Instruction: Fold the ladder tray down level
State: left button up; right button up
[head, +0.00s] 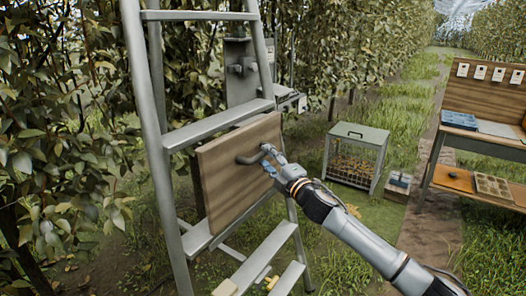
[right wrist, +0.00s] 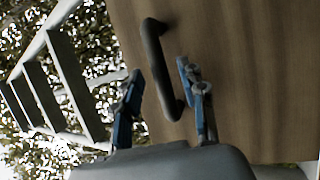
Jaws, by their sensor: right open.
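The ladder tray (head: 228,183) is a brown wooden board that stands upright against the grey metal ladder (head: 152,120). A dark curved handle (head: 251,156) is on its face. My right gripper (head: 268,163) is at the handle in the head view. In the right wrist view, the gripper (right wrist: 158,88) is open, with one blue-padded finger on each side of the handle (right wrist: 158,65). The board (right wrist: 250,80) fills the right of that view. I cannot tell whether a finger touches the handle. My left gripper is not in view.
A grey-topped crate (head: 357,134) stands on the grass to the right. A wooden workbench (head: 484,140) with a blue tray and cards is further right. Dense leafy trees (head: 55,100) crowd the left. Lower ladder rungs (head: 265,256) lie below the board.

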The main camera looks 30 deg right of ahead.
aim_at(263, 154)
jog(key=shift+w+r, duration=0.2)
jog(key=shift+w, duration=1.3)
grip_shut()
